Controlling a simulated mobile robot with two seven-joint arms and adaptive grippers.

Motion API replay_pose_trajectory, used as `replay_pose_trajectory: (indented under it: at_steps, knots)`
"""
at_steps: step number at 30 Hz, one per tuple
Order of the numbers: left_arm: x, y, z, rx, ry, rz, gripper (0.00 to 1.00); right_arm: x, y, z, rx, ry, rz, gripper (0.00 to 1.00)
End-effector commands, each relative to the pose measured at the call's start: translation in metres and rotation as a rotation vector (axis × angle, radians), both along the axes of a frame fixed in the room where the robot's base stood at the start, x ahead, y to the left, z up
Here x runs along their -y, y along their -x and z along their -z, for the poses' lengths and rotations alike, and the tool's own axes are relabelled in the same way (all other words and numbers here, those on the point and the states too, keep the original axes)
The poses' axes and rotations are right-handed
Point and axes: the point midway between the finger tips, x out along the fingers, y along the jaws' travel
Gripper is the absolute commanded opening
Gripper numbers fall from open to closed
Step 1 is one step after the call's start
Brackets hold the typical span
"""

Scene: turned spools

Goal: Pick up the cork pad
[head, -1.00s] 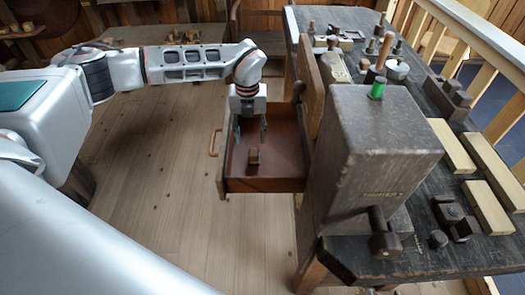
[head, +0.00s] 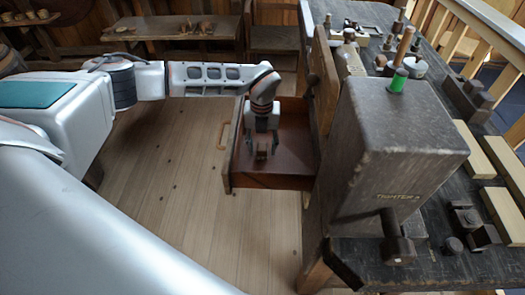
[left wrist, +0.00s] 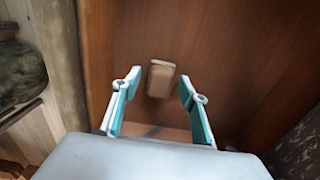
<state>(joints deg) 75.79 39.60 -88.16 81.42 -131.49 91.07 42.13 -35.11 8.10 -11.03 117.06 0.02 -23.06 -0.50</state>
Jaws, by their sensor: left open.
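The cork pad (head: 262,156) is a small light-brown block lying on the floor of the open reddish-brown drawer (head: 270,182). My left gripper (head: 262,148) reaches down into the drawer, over the pad, with its fingers apart. In the left wrist view the pad (left wrist: 160,78) shows ahead of the gap between the two teal-and-white fingertips (left wrist: 158,88). The jaws are open and empty. In the head view the fingers partly hide the pad. My right gripper is not in view.
The drawer walls close in around my left gripper. A dark wooden vise block (head: 395,165) stands right of the drawer on the workbench (head: 440,272), which carries several tools and blocks. A low bench (head: 150,29) stands at the back. The floor left of the drawer is clear.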

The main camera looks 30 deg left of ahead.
Motion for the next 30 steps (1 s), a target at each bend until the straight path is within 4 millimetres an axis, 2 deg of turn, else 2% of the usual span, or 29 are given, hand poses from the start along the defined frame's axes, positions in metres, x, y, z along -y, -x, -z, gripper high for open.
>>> replay_pose_trajectory:
  at_steps: [1,5,6,15,20,26,30]
  knots:
    - [0.000,0.000,-0.001,0.001,0.000,0.000,0.43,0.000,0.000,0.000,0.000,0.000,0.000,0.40]
    - [0.000,0.000,-0.001,0.000,0.000,0.001,0.09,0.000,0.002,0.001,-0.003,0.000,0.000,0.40]
    - [0.000,0.000,-0.001,0.000,0.000,0.001,0.05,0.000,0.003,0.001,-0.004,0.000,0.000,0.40]
    - [0.000,0.000,0.000,-0.001,0.000,0.001,0.05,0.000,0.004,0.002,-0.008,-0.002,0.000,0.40]
    - [0.000,0.000,-0.007,0.001,0.000,0.001,0.05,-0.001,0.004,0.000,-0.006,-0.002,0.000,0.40]
    - [0.000,-0.001,-0.032,0.004,0.000,0.002,0.05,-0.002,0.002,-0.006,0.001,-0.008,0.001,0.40]
    - [0.001,-0.001,-0.060,0.006,0.001,0.002,0.05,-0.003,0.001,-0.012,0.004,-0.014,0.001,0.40]
